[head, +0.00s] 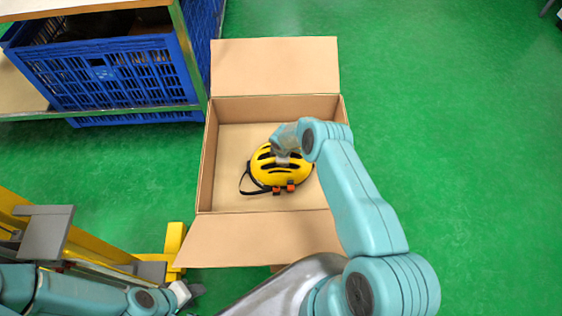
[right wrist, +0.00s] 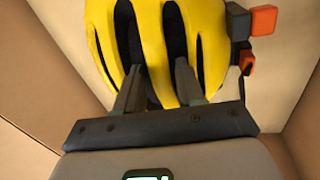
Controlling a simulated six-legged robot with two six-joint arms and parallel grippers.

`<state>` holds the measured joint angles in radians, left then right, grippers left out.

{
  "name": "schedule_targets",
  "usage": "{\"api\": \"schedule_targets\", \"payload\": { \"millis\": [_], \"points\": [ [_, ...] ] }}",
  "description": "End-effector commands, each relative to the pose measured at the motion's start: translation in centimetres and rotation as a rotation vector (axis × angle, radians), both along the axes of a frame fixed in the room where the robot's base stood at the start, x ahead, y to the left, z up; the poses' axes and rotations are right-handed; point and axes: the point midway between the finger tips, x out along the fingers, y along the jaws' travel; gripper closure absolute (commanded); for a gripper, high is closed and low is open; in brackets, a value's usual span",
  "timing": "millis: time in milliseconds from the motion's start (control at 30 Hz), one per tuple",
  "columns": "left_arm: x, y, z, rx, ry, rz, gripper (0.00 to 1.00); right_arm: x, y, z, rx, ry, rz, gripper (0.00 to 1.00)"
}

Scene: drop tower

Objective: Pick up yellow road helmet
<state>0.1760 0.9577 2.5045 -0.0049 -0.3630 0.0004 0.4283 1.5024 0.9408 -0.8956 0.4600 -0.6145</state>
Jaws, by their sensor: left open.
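The yellow road helmet (head: 269,176) has dark vents, a black strap and orange clips. It sits in the open cardboard box (head: 206,170). My right arm reaches over the box from the lower right, and its gripper (head: 284,160) is at the helmet's top. In the right wrist view the helmet (right wrist: 215,45) fills the upper middle. The right gripper's two fingers (right wrist: 157,82) are a little apart at the helmet's vents, with a yellow rib between them. They look closed on this rib; the contact itself is partly hidden. My left gripper (head: 187,293) is open and empty, low at the left, outside the box.
The box's far flap (head: 275,66) and near flap (head: 260,240) are folded out. Blue crates (head: 110,75) stand on a shelf at the upper left. A yellow and grey structure (head: 75,240) is at the lower left. The green floor (head: 460,130) is clear on the right.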

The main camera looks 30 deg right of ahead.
Motion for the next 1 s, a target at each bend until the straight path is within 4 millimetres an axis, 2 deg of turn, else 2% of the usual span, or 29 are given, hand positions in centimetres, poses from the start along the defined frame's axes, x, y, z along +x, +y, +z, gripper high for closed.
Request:
{"api": "schedule_targets", "payload": {
  "millis": [133, 167, 200, 267, 300, 733, 867, 1000],
  "points": [
    [0.0, 0.0, 0.1, 0.000, 0.000, 0.000, 0.60, -0.1, 0.0, 0.1, -0.001, -0.001, 0.001, 0.62],
    [0.0, 0.0, 0.1, 0.000, 0.000, 0.000, 0.60, -0.1, 0.0, 0.1, -0.001, -0.001, 0.001, 0.65],
    [0.0, 0.0, 0.1, 0.000, 0.000, 0.000, 0.60, -0.1, 0.0, 0.1, -0.001, -0.001, 0.001, 0.78],
    [0.0, 0.0, 0.1, 0.000, 0.000, 0.000, 0.60, -0.2, -0.1, 0.1, -0.001, -0.001, 0.001, 0.98],
    [0.0, 0.0, 0.1, 0.000, 0.000, 0.000, 0.60, -0.2, -0.1, 0.1, -0.001, -0.001, 0.001, 1.00],
    [0.0, 0.0, 0.3, 0.000, 0.000, 0.000, 0.60, 0.0, 0.0, 0.6, -0.001, -0.001, 0.000, 1.00],
    [0.0, 0.0, 0.8, 0.000, 0.000, 0.000, 0.60, 0.3, 0.1, 1.6, 0.000, -0.002, 0.000, 1.00],
    [0.0, 0.0, 1.6, 0.000, 0.000, 0.000, 0.60, 0.8, 0.3, 3.7, -0.001, -0.003, -0.001, 1.00]
  ]
}}
